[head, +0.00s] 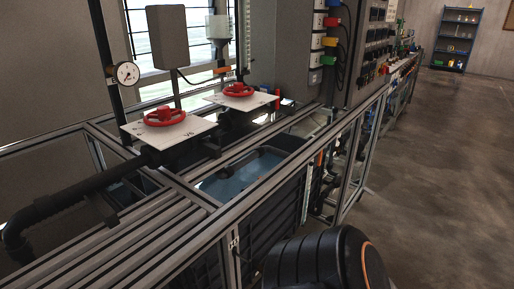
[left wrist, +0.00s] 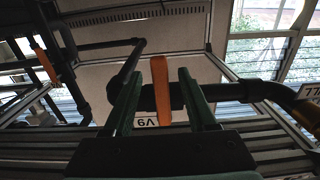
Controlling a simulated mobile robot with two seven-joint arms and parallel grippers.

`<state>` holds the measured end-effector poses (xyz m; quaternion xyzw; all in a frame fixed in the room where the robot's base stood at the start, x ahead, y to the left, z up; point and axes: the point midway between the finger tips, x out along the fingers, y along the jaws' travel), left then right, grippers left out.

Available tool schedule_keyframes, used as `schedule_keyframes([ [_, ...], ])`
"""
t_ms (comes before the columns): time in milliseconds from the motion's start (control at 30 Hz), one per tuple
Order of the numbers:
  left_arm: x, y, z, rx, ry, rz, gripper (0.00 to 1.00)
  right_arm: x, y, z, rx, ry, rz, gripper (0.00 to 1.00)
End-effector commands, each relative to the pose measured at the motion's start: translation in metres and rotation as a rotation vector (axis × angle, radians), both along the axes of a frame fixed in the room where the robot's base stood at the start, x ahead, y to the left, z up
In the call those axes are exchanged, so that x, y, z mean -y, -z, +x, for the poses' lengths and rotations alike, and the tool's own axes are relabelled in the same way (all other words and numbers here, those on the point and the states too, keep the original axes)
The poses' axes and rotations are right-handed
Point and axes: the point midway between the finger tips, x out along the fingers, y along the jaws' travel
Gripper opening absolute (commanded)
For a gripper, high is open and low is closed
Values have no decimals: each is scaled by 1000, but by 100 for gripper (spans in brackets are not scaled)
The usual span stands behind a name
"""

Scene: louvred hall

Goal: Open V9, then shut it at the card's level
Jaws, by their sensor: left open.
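In the left wrist view an orange lever (left wrist: 160,88) stands upright in the picture on a dark pipe. A white tag (left wrist: 147,122) beside its lower end appears to read V9, upside down. My left gripper (left wrist: 158,74) is open, its two green fingers either side of the lever with a gap on each side. I cannot tell how deep the lever sits between them. Neither gripper shows in the head view. A tank with bluish liquid (head: 240,181) sits inside the metal frame. I cannot make out a level card in either view.
Two red handwheels (head: 165,116) (head: 239,90) sit on white plates above the frame. A pressure gauge (head: 126,74) stands at the left. A dark pipe (head: 75,197) crosses the near left. A rail (head: 270,180) borders the tank. Floor (head: 440,160) at right is clear.

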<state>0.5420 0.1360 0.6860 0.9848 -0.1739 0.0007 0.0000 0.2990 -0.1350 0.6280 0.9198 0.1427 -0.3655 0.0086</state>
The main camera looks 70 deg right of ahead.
Motion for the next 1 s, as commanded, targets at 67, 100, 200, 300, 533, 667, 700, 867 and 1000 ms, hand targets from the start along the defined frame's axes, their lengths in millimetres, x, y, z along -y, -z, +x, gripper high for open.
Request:
schedule_keyframes([
  [67,-1,0,-1,-1,-1,1,57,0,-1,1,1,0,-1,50],
  [100,-2,0,-2,-1,-1,3,57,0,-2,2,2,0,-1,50],
  [200,-5,-1,-12,-3,-1,3,57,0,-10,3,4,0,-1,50],
  [300,-9,-2,-23,-4,-1,4,57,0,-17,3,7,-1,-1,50],
  [533,-19,-2,-49,-3,-1,4,57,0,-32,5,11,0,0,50],
  [667,-23,-1,-61,-1,-2,3,57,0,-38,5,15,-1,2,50],
  [700,-24,-1,-63,-1,-2,3,57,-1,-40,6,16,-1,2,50],
  [867,-25,0,-66,0,-2,2,57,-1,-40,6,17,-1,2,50],
  [1000,-25,0,-66,0,-2,3,57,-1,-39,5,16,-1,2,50],
])
